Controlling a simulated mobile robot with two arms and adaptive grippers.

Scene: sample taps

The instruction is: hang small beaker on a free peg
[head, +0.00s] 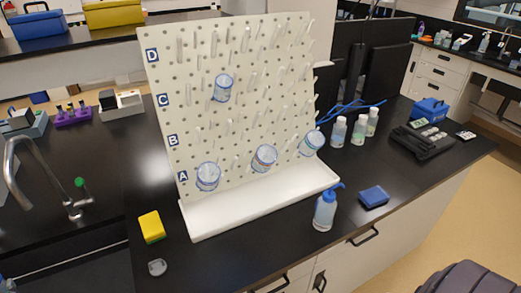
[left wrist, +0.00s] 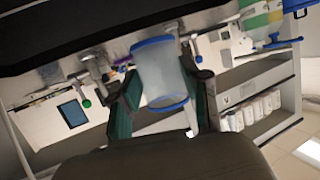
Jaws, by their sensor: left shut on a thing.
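A small clear beaker with a blue rim (left wrist: 160,76) is held between the fingers of my left gripper (left wrist: 152,84) in the left wrist view. The gripper is shut on it. The white pegboard (head: 190,70) stands in a tray in the head view, with rows marked A to D. One beaker (head: 222,88) hangs near row C. Three more hang low: at left (head: 208,176), middle (head: 264,157) and right (head: 311,143). Many other pegs are bare, mostly in the upper rows. Neither gripper shows in the head view.
A yellow block (head: 151,227) lies left of the white tray (head: 265,205). Several bottles (head: 358,131) stand to the right. A sink tap (head: 12,165) is at the left.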

